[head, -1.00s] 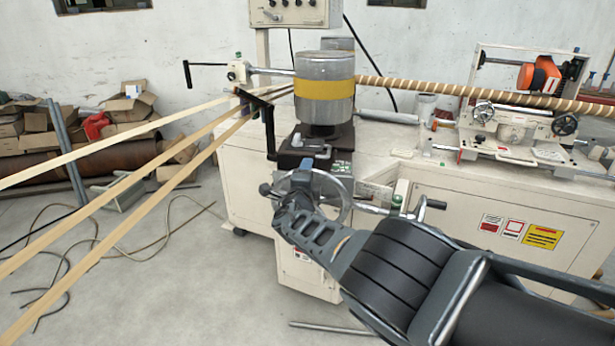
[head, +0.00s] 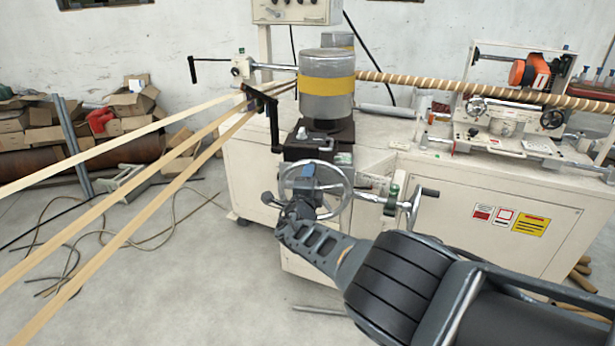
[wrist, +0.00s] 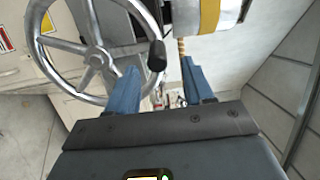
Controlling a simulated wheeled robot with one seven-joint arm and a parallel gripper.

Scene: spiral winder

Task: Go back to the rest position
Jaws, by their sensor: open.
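My gripper (head: 292,192) is open, in front of the machine's handwheel in the head view, and covers part of it. In the wrist view my gripper (wrist: 160,82) shows two blue fingers spread apart with nothing held between them. The silver spoked handwheel (head: 349,182) is mounted on the front of the winder; it also shows in the wrist view (wrist: 97,56) at the upper left. Its black handle knob (wrist: 156,56) appears just beyond the gap between the fingers, apart from them as far as I can tell.
The cream winder cabinet (head: 460,205) fills the right side. A metal drum with a yellow band (head: 326,88) stands above the wheel. A second crank (head: 413,205) juts out at right. Wooden strips (head: 130,180) slant across the left. Hoses and a rod lie on the floor.

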